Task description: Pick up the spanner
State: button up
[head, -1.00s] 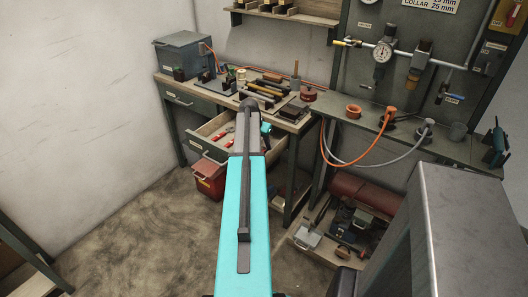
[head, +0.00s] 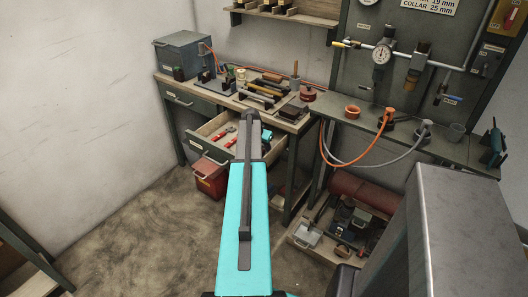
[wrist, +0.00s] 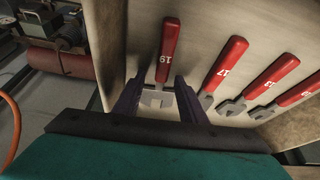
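Several red-handled spanners lie in the open drawer (head: 205,148). In the wrist view, the spanner marked 19 (wrist: 168,52) has its grey open jaw between my gripper's fingers. The spanner marked 17 (wrist: 226,68) and two more spanners lie to its right. My gripper (wrist: 160,88) is open, its two dark fingers apart on either side of the 19 spanner's head. I cannot tell whether they touch it. In the head view, my own arm hides most of the gripper, and some red handles (head: 226,133) show left of it.
A red box (head: 210,178) stands below the drawer. A lower shelf (head: 300,235) with clutter lies to the right. The floor at left is bare.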

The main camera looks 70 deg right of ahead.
grip_shut()
jog(key=shift+w+r, duration=0.1)
jog(key=shift+r, duration=0.05)
jog(key=shift+w+d+r+b, duration=0.1)
jog(key=shift+r+b, duration=0.3)
jog(key=shift+r, duration=0.05)
notch_tip(320, 180, up, 6)
jog(key=shift+b, duration=0.65)
jog(key=w+d+b, duration=0.1)
jog(key=w+d, duration=0.1)
jog(key=w, duration=0.7)
jog(key=w+d+b, duration=0.2)
jog(key=w+d, duration=0.1)
jog(key=w, duration=0.7)
jog(key=shift+f, duration=0.1)
